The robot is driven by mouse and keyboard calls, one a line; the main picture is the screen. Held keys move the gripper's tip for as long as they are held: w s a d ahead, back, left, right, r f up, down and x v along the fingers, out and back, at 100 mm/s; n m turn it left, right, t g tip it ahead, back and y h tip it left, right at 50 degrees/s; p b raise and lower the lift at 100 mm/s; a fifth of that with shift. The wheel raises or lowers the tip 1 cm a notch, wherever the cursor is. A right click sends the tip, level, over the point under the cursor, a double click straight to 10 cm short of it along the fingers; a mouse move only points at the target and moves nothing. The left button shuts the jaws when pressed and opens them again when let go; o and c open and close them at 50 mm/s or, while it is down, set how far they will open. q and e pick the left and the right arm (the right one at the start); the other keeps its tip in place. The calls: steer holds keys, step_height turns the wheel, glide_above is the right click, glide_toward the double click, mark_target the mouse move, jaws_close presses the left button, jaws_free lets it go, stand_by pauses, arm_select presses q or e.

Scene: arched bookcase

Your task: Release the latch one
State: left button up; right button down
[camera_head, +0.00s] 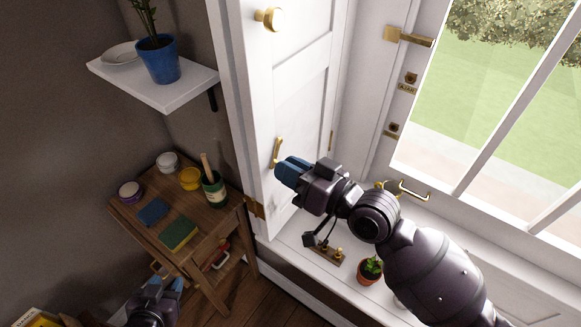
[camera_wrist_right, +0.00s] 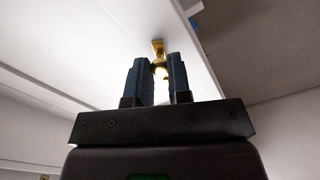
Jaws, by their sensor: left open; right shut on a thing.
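My right gripper (camera_head: 280,168) is at the white shutter panel (camera_head: 301,97), at the brass handle (camera_head: 277,150) low on it. In the right wrist view the blue fingers (camera_wrist_right: 161,78) are shut on the brass handle (camera_wrist_right: 158,48); its gripped part is partly hidden between them. A brass latch bar (camera_head: 408,37) is at the upper window frame, with small brass plates (camera_head: 408,84) below it. Another brass handle (camera_head: 410,190) is on the lower window frame. I cannot tell which is latch one. My left gripper (camera_head: 165,286) is open and empty at the bottom left.
A wooden side table (camera_head: 205,235) with jars, a brush pot (camera_head: 214,188) and sponges (camera_head: 179,234) stands left. A white shelf (camera_head: 160,92) holds a blue plant pot (camera_head: 158,60). A small potted plant (camera_head: 370,270) stands on the sill beneath my right arm.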

steer(key=n, duration=0.2)
steer(key=shift+w+d+f+n, duration=0.1)
steer(key=shift+w+d+n, duration=0.15)
steer(key=shift+w+n, duration=0.15)
steer(key=c, duration=1.1)
jaws_free()
steer(key=shift+o, duration=0.2)
steer(key=b+v, duration=0.1)
steer(key=v, duration=1)
steer(key=shift+w+f, duration=0.1)
